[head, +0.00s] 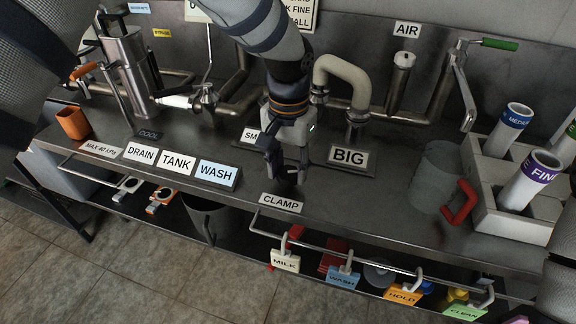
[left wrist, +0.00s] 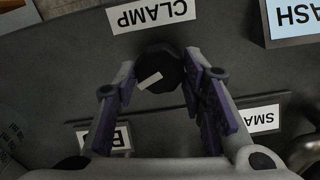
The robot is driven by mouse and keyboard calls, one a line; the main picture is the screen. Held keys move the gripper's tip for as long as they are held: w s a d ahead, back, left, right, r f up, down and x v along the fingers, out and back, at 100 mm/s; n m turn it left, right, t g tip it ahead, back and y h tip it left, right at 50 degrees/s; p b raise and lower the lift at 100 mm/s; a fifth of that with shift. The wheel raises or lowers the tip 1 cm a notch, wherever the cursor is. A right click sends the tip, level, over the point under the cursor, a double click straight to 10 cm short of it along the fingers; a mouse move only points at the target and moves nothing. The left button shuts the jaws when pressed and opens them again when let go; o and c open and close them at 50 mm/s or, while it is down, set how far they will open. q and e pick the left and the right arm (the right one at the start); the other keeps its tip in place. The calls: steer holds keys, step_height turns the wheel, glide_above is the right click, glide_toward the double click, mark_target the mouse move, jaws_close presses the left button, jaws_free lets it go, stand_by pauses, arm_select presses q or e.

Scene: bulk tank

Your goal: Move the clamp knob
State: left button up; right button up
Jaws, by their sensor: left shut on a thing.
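The clamp knob is a dark, faceted knob with a pale bar mark; it shows in the left wrist view (left wrist: 160,74). It sits on the metal counter (head: 390,200) just behind the CLAMP label (head: 281,203). My left gripper (head: 287,174) reaches down from above and is shut on the knob. In the left wrist view its two purple-padded fingers (left wrist: 158,80) lie on either side of the knob. In the head view the fingers hide most of the knob. My right gripper is not in view.
Left of the knob are the DRAIN, TANK and WASH labels (head: 217,173). Behind are the BIG label (head: 348,156) and a curved beige pipe (head: 345,72). A clear jug with a red handle (head: 459,203) and a tube rack (head: 505,226) stand right. Tags hang below on a rail (head: 335,246).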

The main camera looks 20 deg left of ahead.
mark_target(289, 172)
arm_select(q)
steer(key=shift+f+m, duration=0.1)
steer(key=shift+m, duration=0.6)
steer(key=shift+s, duration=0.1)
steer(key=o, duration=1.2)
steer(key=shift+c, duration=0.2)
step_height(289, 172, up, 12)
